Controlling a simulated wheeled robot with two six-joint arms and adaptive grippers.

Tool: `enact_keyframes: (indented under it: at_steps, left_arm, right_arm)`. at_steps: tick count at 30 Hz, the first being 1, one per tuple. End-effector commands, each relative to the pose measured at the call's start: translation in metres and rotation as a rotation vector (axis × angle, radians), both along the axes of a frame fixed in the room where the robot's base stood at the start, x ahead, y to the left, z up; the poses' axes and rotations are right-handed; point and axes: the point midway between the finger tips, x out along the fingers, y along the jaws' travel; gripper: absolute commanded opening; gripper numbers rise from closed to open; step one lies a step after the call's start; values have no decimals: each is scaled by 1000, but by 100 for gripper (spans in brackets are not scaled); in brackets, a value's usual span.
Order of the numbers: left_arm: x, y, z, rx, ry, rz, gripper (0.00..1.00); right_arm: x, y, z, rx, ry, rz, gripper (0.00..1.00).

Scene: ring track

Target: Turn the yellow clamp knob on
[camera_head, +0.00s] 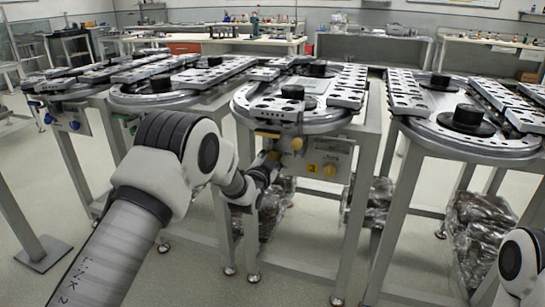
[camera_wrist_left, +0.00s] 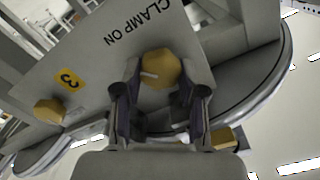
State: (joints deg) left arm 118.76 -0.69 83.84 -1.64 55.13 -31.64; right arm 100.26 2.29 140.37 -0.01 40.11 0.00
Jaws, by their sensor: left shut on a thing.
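The yellow clamp knob (camera_wrist_left: 160,70) sits on a grey panel beside the printed words CLAMP ON in the left wrist view. It is faceted, with a pale mark on its face. My left gripper (camera_wrist_left: 160,92) is shut on it, with one dark finger on each side. In the head view the left gripper (camera_head: 268,164) reaches the left part of the control panel (camera_head: 310,158) under the ring track, and hides part of the knob there. My right gripper is out of view; only a piece of my right arm shows at the lower right.
Another yellow knob (camera_head: 329,171) is on the same panel, near a yellow label marked 3 (camera_wrist_left: 68,78). A yellow part (camera_head: 297,143) sits above. Ring track tables stand on both sides. Wrapped bundles (camera_head: 483,225) lie under the right table. Floor in front is open.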

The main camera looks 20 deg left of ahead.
Motion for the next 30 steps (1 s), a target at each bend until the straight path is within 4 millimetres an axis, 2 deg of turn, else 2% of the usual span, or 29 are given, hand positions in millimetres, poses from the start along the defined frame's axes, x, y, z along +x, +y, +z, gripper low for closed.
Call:
enact_keyframes:
  at_steps: [18, 30]
  left_arm:
    - [0, -2, -3, 562, -17, -2, 5]
    - [0, -2, -4, 760, -24, -2, 5]
  right_arm:
    - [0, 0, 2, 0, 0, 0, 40]
    - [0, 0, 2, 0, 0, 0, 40]
